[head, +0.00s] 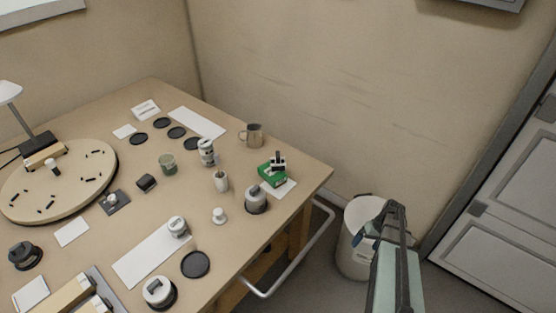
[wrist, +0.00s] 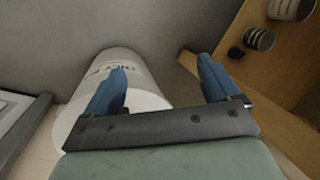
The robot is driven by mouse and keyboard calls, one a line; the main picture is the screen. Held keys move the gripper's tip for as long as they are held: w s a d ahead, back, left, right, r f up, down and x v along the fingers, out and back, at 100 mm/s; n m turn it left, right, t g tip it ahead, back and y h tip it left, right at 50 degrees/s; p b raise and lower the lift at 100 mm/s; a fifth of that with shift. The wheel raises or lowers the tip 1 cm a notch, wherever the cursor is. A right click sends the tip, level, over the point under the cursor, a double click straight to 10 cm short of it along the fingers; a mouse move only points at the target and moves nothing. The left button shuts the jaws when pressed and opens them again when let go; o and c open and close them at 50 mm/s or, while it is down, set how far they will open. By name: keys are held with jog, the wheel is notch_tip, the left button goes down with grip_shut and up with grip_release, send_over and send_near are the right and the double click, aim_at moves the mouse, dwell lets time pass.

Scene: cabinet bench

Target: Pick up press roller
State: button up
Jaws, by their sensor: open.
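I cannot tell for sure which object is the press roller. A small black-and-white item (head: 278,160) sits on a green box (head: 271,175) near the table's right corner and may be it. My gripper (head: 380,222) is beyond the table's right edge, in front of a white bin, well apart from the tabletop objects. In the wrist view my gripper (wrist: 162,67) has its two blue fingers spread with nothing between them. The wrist view shows no object that I can identify as the roller.
The white bin (head: 352,252) stands on the floor and shows in the wrist view (wrist: 128,62). A rail (head: 301,262) runs along the table's edge. The table (head: 112,235) holds a round board (head: 75,172), a metal jug (head: 254,134), a white cup (head: 221,180) and several black discs.

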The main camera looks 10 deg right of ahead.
jog(key=w+a+r+n+h, duration=0.1)
jog(key=w+a+r+n, duration=0.2)
jog(key=w+r, duration=0.35)
jog(key=w+a+r+n, duration=0.2)
jog(key=w+r+n, duration=0.1)
jog(key=w+r, duration=0.3)
notch_tip(320, 180, up, 29)
jog(key=n+h, duration=0.2)
jog(key=n, duration=1.1)
send_over(278, 154)
jog(key=shift+t, duration=0.3)
notch_tip(278, 154, down, 8)
jog(key=shift+w+d+r, duration=0.1)
jog(key=shift+d, duration=0.05)
jog(key=shift+f, duration=2.7)
jog(key=shift+c, duration=0.4)
